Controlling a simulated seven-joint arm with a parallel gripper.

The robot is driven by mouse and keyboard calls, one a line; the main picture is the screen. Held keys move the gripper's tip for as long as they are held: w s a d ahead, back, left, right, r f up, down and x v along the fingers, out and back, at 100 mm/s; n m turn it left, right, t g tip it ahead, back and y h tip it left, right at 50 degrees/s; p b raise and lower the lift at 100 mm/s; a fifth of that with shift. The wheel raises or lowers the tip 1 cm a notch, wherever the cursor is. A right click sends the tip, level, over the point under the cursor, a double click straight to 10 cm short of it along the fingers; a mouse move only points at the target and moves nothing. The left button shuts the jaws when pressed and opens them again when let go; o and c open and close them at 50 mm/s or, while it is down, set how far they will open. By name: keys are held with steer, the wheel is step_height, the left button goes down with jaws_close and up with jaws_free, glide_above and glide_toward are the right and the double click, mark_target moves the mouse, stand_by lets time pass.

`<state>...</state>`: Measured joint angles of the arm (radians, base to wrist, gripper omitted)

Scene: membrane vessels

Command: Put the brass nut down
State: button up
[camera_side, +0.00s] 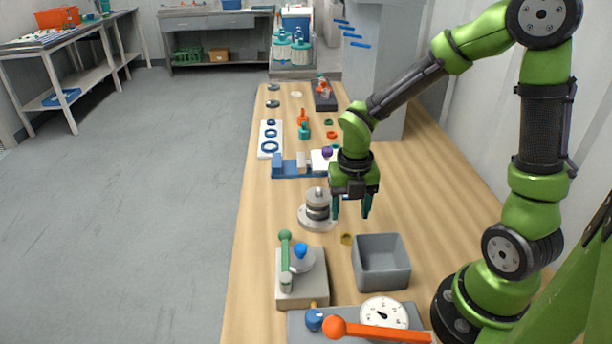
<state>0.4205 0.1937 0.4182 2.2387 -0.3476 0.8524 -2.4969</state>
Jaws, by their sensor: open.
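The brass nut (347,239) is a small yellow-gold piece lying on the wooden table, just left of the grey bin. My gripper (351,212) points down above and slightly behind the nut. Its two dark teal fingers are apart with nothing seen between them. The fingertips look clear of the nut, though the exact height gap is hard to tell.
An open grey bin (381,262) stands right of the nut. A round metal vessel (317,208) stands to its left. A green-handled press (301,276) and a dial gauge (384,313) with an orange lever are in front. Blue clamp (290,167) lies behind.

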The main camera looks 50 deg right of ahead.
steer(key=s+a+r+m+t+y, duration=0.1)
steer(key=s+a+r+m+t, duration=0.1)
steer(key=r+m, duration=0.6)
steer(key=s+a+r+m+t+y, duration=0.1)
steer(key=s+r+m+t, duration=0.4)
steer(key=m, duration=1.8)
step_height(320, 180, up, 4)
steer(key=shift+a+r, duration=0.15)
steer(key=shift+a, duration=0.55)
